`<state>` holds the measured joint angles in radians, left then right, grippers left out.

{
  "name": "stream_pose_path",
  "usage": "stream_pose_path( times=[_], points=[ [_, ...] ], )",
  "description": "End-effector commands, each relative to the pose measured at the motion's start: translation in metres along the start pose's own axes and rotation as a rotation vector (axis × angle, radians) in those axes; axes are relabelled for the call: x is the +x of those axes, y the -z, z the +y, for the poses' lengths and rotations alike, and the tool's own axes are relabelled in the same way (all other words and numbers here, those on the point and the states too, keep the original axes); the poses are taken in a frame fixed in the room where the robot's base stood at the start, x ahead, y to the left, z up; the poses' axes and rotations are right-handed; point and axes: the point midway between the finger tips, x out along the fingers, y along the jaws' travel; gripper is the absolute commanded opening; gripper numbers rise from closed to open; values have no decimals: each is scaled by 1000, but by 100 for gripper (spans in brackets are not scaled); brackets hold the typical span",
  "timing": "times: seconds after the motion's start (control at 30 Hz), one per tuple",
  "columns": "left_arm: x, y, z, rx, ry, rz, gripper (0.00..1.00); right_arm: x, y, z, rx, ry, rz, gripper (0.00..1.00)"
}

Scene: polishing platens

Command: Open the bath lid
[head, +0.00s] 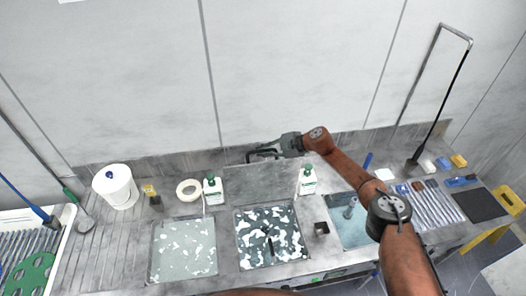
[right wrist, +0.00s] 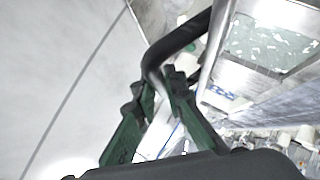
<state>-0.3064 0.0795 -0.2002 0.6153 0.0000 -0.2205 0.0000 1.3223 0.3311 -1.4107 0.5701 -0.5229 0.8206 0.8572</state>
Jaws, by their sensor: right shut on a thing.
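The bath lid (head: 262,180) looks like a grey metal panel behind the right-hand speckled platen, between two white bottles. It seems raised toward the back wall, but its exact tilt is hard to tell. A black bar handle (head: 264,153) shows at its upper edge. My right gripper (head: 277,151) reaches in from the right and is shut on this handle. In the right wrist view the green fingers (right wrist: 165,82) close around the curved black handle (right wrist: 183,38), with metal panels beyond it. My left gripper is not in view.
White bottles (head: 213,190) (head: 307,181) with green caps flank the lid. A blue-water basin (head: 350,222) lies right. A white bucket (head: 116,187) and tape roll (head: 189,190) stand left.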

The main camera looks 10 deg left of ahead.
Motion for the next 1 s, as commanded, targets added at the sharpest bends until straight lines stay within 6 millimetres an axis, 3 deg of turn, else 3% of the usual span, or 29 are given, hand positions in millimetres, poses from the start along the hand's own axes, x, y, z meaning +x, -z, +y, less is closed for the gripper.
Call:
stream_pose_path(
  times=[0.03,0.07,0.13,0.57,1.0],
  points=[
    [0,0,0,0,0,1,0,2,0,-4,-1,6,1,0],
    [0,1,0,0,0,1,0,2,0,-4,-1,6,1,12],
    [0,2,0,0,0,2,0,2,0,-3,-1,6,1,17],
    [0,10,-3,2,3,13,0,-8,-1,0,-2,2,-1,18],
    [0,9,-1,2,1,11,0,-88,-1,-1,-3,4,-1,18]
  ],
)
